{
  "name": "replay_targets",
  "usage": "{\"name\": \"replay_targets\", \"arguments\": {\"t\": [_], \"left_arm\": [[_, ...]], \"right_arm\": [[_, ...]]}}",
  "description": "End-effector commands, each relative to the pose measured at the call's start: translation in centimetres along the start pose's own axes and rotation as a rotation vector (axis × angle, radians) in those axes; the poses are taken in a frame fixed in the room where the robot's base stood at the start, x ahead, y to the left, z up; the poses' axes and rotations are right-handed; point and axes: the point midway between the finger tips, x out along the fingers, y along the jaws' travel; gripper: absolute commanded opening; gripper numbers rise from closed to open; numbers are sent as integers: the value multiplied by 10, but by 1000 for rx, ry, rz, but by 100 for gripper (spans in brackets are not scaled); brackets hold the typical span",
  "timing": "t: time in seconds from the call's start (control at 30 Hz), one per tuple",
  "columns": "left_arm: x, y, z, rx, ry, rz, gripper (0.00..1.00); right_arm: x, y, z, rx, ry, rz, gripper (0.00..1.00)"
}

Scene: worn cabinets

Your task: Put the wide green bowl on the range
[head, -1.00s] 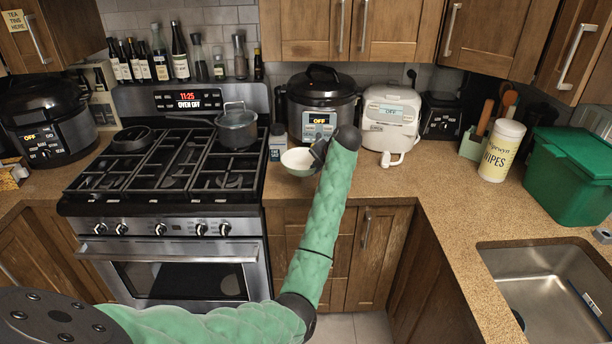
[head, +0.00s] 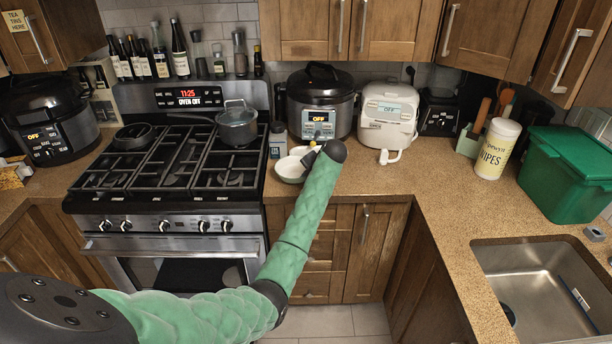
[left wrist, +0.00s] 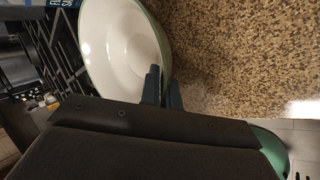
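The green bowl (head: 288,170) has a white inside and a pale green outside. It is at the counter's left end, close to the range's right edge, and fills the upper left of the left wrist view (left wrist: 125,45). My left gripper (head: 309,157) is at its right rim. In the wrist view the fingers (left wrist: 162,86) stand close together, one inside the rim and one outside, shut on it. I cannot tell whether the bowl is clear of the counter. The range (head: 160,222) is to the left, with black grates on top. My right gripper is out of view.
A small jar (head: 277,140), a white dish (head: 301,151) and a pressure cooker (head: 320,105) are near the bowl.

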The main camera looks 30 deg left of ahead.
Motion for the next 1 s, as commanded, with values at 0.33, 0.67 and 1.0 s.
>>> {"name": "replay_targets", "arguments": {"t": [0.33,0.67,1.0], "left_arm": [[1,-2,0,0,0,-1,11],[0,0,0,0,-1,0,12],[-43,-4,2,-1,-5,-1,12]], "right_arm": [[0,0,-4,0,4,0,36],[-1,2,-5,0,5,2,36],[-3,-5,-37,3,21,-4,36]]}}
